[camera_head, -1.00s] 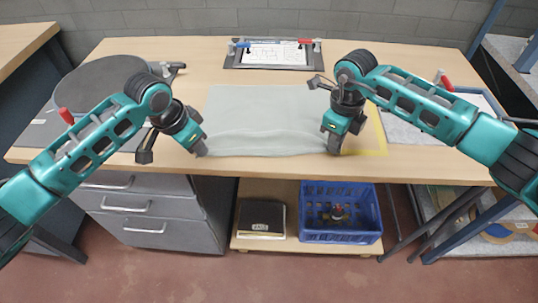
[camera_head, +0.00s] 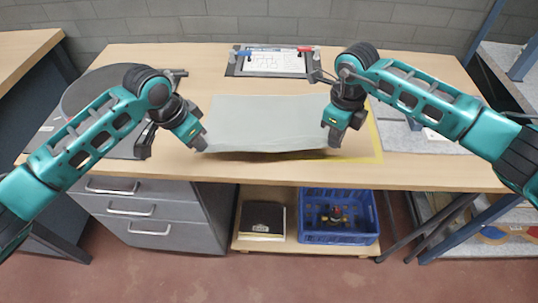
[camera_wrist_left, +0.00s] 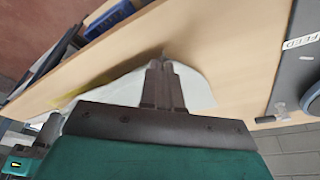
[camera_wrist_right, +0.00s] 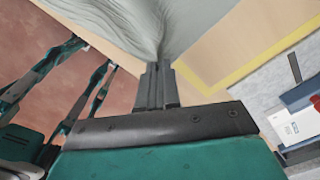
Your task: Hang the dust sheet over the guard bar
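The dust sheet (camera_head: 268,120) is a pale grey-green cloth spread over the middle of the workbench. Its near edge is raised a little, with a shadow beneath, and sags slightly between my grippers. My left gripper (camera_head: 203,145) is shut on the near left corner; the sheet shows around its fingertips in the left wrist view (camera_wrist_left: 195,88). My right gripper (camera_head: 332,138) is shut on the near right corner; the sheet bunches into folds there in the right wrist view (camera_wrist_right: 150,25). I cannot make out a guard bar in any view.
A dark round object (camera_head: 95,92) is at the left. Yellow tape (camera_head: 375,135) marks the right side. A blue crate (camera_head: 338,236) and a black box (camera_head: 262,220) sit on the shelf below.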

